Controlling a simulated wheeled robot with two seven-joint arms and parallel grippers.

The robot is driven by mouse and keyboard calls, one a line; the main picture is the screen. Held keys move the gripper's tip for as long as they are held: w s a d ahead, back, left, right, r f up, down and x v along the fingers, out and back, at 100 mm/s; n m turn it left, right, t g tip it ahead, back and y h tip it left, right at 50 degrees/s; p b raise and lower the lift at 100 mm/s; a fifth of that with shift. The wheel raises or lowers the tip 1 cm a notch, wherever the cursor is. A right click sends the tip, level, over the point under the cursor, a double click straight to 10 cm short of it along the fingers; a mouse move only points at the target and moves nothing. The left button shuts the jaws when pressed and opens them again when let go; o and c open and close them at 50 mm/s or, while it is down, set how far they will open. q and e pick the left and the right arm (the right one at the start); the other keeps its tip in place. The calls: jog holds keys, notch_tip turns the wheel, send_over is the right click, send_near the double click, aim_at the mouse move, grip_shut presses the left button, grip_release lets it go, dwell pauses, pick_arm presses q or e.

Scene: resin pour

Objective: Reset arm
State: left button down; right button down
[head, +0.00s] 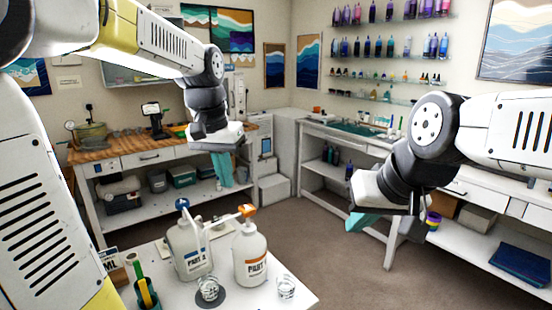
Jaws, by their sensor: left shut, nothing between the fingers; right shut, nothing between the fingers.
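My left gripper (222,172) hangs in the air in the middle-left of the head view, its teal fingers pointing down. It is shut and empty, seen in front of the wooden-topped workbench. My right gripper (361,222) hangs in the air at right of centre, also with teal fingers pointing down. It is shut and empty, seen in front of the right-hand bench. Both grippers appear clear of the bottles on the near table.
The near white table (305,299) holds a blue-topped jug (190,250), an orange-topped jug (250,258), two small clear cups (208,288) (286,288) and a green holder (150,300). Behind stand the wooden-topped workbench (130,157) and a white bench (315,128). Open floor (345,265) lies between.

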pick_arm(q)
jog(key=s+a+f+n+t+h, duration=0.1)
jog(key=s+a+f+n+t, duration=0.1)
jog(key=s, duration=1.1)
jog(key=shift+s+a+t, duration=0.15)
jog(key=shift+s+t, duration=0.2)
jog(key=shift+t, duration=0.45)
